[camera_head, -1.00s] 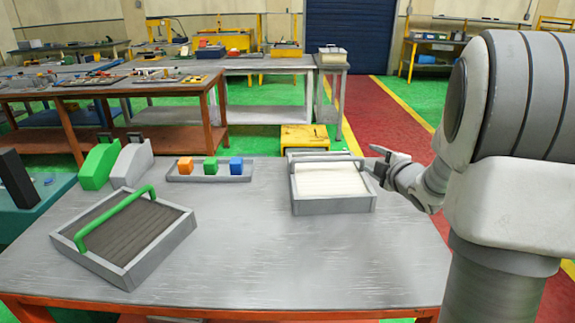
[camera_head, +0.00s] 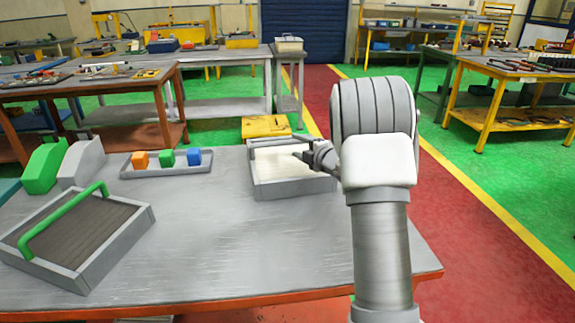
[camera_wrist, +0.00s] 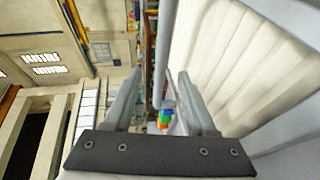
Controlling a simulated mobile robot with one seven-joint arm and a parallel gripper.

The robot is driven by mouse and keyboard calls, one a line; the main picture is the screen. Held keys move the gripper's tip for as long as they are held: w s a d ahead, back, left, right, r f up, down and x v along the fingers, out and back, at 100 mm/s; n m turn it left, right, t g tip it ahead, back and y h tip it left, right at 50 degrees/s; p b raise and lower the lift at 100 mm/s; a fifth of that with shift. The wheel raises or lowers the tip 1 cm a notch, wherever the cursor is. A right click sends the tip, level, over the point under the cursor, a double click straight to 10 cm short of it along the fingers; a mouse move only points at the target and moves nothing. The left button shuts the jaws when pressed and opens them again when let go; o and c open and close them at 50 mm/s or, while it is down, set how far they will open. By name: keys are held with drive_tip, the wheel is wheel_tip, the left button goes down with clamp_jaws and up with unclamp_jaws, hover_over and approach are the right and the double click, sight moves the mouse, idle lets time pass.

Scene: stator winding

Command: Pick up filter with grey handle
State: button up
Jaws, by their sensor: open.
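The filter with the grey handle (camera_head: 264,190) is a grey tray-like frame with white pleats at the table's back right edge. In the wrist view its pleats (camera_wrist: 225,50) fill the right side, and its grey handle bar (camera_wrist: 165,45) runs lengthwise, appearing between the fingers. My gripper (camera_head: 303,156) is at the filter's right part in the head view, partly hidden by my arm. In the wrist view my gripper (camera_wrist: 160,76) has its two fingers spread apart. I cannot tell whether they touch the handle.
A filter with a green handle (camera_head: 70,222) and dark pleats lies at the left of the table. A grey tray (camera_head: 140,172) holds orange, green and blue blocks. Green and grey angled pieces (camera_head: 82,160) stand behind. The table's middle is clear.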

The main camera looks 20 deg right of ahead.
sight(291, 143)
drive_tip(key=shift+x, duration=2.95)
drive_tip(key=shift+d+f, duration=0.1)
clamp_jaws()
